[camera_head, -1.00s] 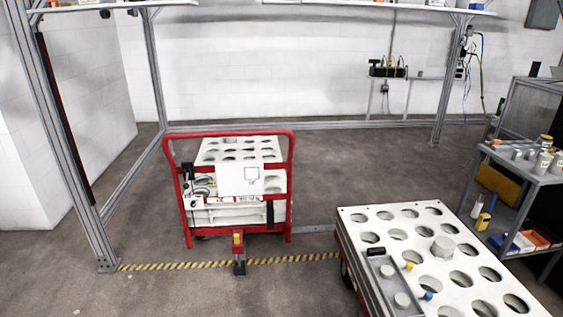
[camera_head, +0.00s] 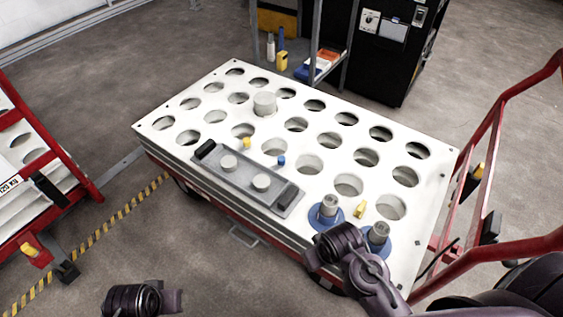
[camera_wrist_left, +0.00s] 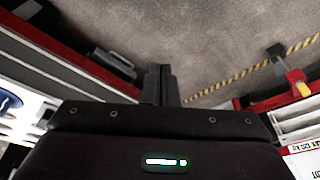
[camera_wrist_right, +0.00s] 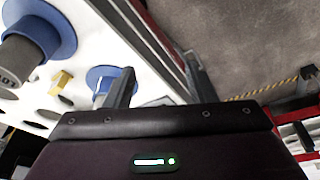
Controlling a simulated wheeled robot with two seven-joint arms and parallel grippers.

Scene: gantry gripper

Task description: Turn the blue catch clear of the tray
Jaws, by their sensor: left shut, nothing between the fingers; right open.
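The grey tray (camera_head: 225,179) lies on the white perforated top of a red-framed cart, with two pale round pieces in it and a dark block at each end. The small blue catch (camera_head: 281,160) sits at the tray's far long edge, right of a similar yellow catch (camera_head: 247,143). Whether the blue catch overlaps the rim is too small to tell. My left gripper (camera_wrist_left: 161,84) is shut and empty over the floor, away from the tray. My right gripper (camera_wrist_right: 160,82) is open and empty beside the cart's near side. Both are apart from the catch.
Two blue-based grey cylinders (camera_head: 327,209) and a yellow piece (camera_head: 360,209) stand on the cart top (camera_head: 420,200) near my right arm. A grey cylinder (camera_head: 265,103) stands beyond the tray. A red cart (camera_head: 35,150) is at left, with red rails (camera_head: 495,125) at right.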

